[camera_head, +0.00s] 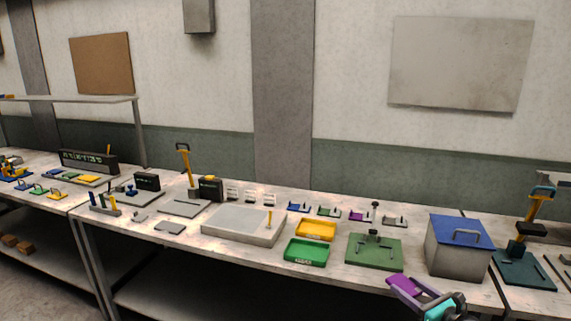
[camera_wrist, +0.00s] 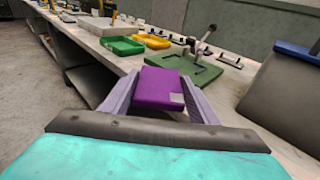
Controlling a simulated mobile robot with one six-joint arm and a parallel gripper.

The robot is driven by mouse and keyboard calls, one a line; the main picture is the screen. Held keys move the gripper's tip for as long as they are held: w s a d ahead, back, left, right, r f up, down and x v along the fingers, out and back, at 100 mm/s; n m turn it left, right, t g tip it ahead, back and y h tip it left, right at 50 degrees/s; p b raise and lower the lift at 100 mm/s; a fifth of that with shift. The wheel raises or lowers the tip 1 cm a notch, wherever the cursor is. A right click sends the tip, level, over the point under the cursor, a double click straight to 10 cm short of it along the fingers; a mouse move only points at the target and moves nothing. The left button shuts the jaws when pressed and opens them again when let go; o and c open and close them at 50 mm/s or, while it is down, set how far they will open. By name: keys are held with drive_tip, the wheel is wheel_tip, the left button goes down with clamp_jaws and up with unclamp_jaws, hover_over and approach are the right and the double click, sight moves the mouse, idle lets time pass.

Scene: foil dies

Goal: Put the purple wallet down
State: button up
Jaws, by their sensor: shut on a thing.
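The purple wallet (camera_head: 403,284) is held by my gripper (camera_head: 411,287) at the lower right of the head view, near the front edge of the bench. In the wrist view the purple wallet (camera_wrist: 158,90) sits between the two grey fingers of my gripper (camera_wrist: 156,88), with a pale patch on its near right corner. My gripper is shut on it. Whether the wallet touches the bench below it cannot be told.
A green plate with a black lever (camera_head: 375,252) lies behind the wallet. A grey box with a blue lid (camera_head: 459,246) stands to the right. Green (camera_head: 306,252) and yellow (camera_head: 316,230) trays and a grey slab (camera_head: 243,225) stand left. Bare bench shows between the green plate and the box.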

drive_tip(key=s+a+n+g+y+b, duration=0.1)
drive_tip(key=a+n+g+y, duration=0.4)
drive_tip(key=a, duration=1.7)
drive_tip(key=shift+s+r+n+g+y+b, duration=0.15)
drive_tip(key=shift+r+n+g+y+b, duration=0.25)
drive_tip(key=shift+n+y+b, duration=0.4)
drive_tip(key=shift+s+f, duration=0.25)
drive_tip(key=shift+f, duration=0.85)
drive_tip(key=shift+s, duration=0.1)
